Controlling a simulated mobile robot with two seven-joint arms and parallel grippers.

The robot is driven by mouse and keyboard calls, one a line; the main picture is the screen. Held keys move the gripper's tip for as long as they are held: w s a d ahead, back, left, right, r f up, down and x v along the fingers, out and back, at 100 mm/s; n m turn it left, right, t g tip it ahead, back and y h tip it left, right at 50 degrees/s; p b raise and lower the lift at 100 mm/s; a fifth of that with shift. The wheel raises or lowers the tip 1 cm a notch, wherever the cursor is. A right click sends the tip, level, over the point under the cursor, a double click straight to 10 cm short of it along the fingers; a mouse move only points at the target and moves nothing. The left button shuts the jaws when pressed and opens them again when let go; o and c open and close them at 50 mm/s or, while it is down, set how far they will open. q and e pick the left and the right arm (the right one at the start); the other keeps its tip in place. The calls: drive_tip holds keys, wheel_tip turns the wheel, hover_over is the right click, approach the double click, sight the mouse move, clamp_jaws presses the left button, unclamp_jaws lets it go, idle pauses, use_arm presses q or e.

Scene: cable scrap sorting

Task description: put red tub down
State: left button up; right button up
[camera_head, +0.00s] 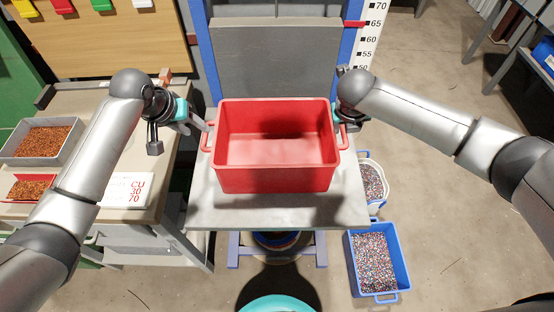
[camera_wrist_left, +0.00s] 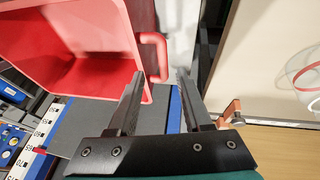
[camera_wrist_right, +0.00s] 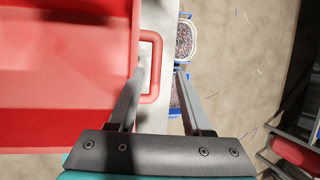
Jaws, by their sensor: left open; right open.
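The red tub (camera_head: 276,178) is upright and looks empty, over the pale grey platform (camera_head: 215,215) at the centre of the head view. Whether its base touches the platform is hard to tell; a shadow lies in front of it. My left gripper (camera_head: 202,127) is open at the tub's left handle (camera_wrist_left: 161,42), its fingertips (camera_wrist_left: 160,78) apart on either side of the handle's end. My right gripper (camera_wrist_right: 158,72) is open at the right handle (camera_wrist_right: 153,40), which lies between its fingertips in the right wrist view. Its fingers are mostly hidden in the head view.
A bench (camera_head: 160,98) on the left bears a grey tray (camera_head: 78,148) of copper bits and a white card (camera_head: 126,190). A blue crate (camera_head: 404,268) and white bucket (camera_head: 381,163) of granules stand on the floor at right. A grey panel (camera_head: 275,60) with blue posts rises behind the platform.

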drive_tip(key=shift+v, duration=1.85)
